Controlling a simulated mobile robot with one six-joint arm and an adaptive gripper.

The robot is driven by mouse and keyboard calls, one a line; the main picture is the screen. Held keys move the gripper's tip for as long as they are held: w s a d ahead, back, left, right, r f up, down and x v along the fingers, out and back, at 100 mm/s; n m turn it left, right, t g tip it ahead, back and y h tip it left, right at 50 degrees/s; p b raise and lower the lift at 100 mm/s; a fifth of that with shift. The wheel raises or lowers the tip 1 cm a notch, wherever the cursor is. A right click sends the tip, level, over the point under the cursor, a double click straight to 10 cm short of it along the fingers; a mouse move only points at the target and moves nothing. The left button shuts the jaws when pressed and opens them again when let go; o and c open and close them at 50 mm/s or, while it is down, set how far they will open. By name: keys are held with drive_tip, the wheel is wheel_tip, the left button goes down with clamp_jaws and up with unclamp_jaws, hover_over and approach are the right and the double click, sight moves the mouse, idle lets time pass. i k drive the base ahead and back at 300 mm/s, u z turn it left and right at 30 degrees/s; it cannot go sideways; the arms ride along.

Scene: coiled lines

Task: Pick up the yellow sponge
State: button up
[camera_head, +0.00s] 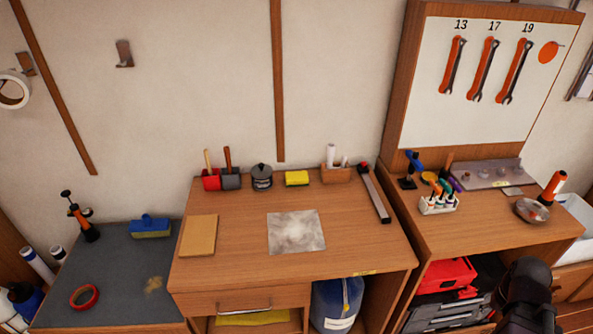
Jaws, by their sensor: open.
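The yellow sponge (297,179) is a small yellow block. It lies flat at the back of the middle wooden desk (235,283), near the wall, between a dark round tin (261,178) and a wooden holder (336,175) with white rolls. Nothing covers it. My gripper's fingers do not show in this view. A dark rounded part at the bottom right looks like a piece of my arm, well away from the sponge.
A grey stained sheet (296,232) and a tan board (198,236) lie in front of the sponge. Red and grey holders (220,180) stand left of the tin. A blue-topped yellow block (150,227) is on the left bench.

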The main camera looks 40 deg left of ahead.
sight(293, 179)
drive_tip(key=u, duration=0.5)
drive_tip(key=i, duration=0.7)
drive_tip(key=u, duration=0.65)
drive_tip(key=i, duration=0.4)
drive_tip(key=u, duration=0.2)
